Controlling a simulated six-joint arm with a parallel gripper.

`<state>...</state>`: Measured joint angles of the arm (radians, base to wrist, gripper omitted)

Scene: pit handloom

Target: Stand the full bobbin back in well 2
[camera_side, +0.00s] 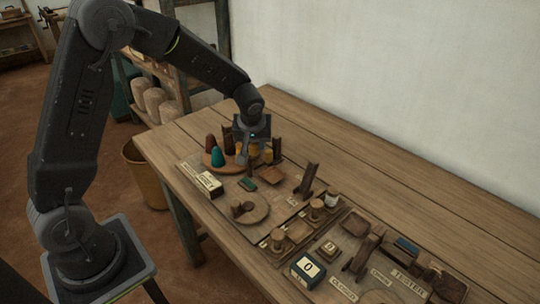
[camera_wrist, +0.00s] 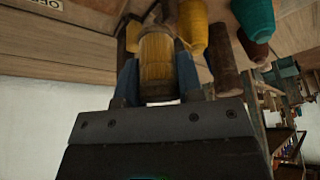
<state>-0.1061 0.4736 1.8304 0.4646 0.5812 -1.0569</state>
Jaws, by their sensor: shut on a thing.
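My gripper (camera_wrist: 157,78) is shut on a yellow-wound bobbin (camera_wrist: 157,58), which sits between its two blue fingers in the wrist view. In the side view my gripper (camera_side: 246,152) is low over the far end of the board, by the round wooden stand of cones, and largely hides what it holds. I cannot tell from these frames whether the bobbin touches anything beneath it. Well 2 cannot be made out by any readable mark.
A teal cone (camera_side: 217,157) and dark cones stand close left of my gripper. A yellow cone (camera_wrist: 193,25) stands very near the held bobbin. A numbered box (camera_side: 307,269) and several wooden posts are at the front right. The table's back strip is clear.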

